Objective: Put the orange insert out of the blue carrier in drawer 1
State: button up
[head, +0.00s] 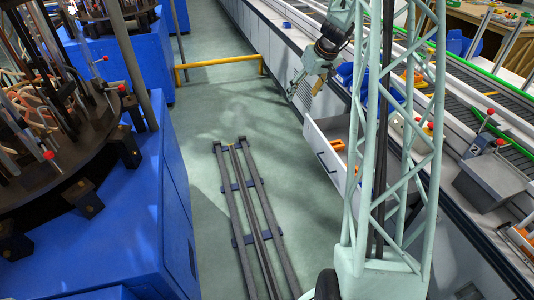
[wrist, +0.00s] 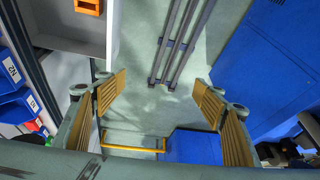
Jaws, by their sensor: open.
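My gripper (head: 306,88) hangs over the aisle beside the counter, beyond the open drawer in the head view. In the wrist view my gripper (wrist: 157,82) is open, with nothing between its tan ribbed fingers. A pale drawer (head: 318,128) stands pulled out from the counter front, with orange pieces (head: 337,145) inside. In the wrist view the drawer (wrist: 72,42) is at the upper left, with one orange insert (wrist: 88,6) cut by the top edge. Blue bins (wrist: 12,75) with white labels stand at the left; I cannot tell which is the carrier.
Blue containers (head: 346,72) stand on the counter beside the arm. A floor rail (head: 240,200) runs along the aisle. A yellow barrier (head: 220,63) crosses its far part. Blue machine cabinets (head: 120,230) line the left.

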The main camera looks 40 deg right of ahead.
jog(key=s+a+r+n, duration=0.1)
jog(key=s+a+r, duration=0.1)
jog(key=a+r, duration=0.7)
jog(key=s+a+r, duration=0.1)
jog(key=a+r, duration=0.6)
jog(key=a, duration=0.5)
jog(key=s+a+r+y, duration=0.1)
jog(key=s+a+r, duration=0.4)
jog(key=a, duration=0.3)
jog(key=s+a+r, duration=0.4)
jog(key=s+a, duration=0.1)
jog(key=a, duration=0.2)
jog(key=s+a+r+n, duration=0.1)
jog(key=s+a+r, duration=0.2)
jog(key=s+a, duration=0.6)
jog(key=s+a+r, duration=0.3)
jog(key=s+a, duration=0.2)
jog(key=s, duration=0.8)
jog(key=s+a+f, duration=0.1)
jog(key=s, duration=0.5)
jog(key=s+a+f, duration=0.1)
jog(key=s+f, duration=0.1)
jog(key=s, duration=0.3)
jog(key=shift+s+a+g+h, duration=0.3)
jog(key=shift+s+g+h, duration=0.1)
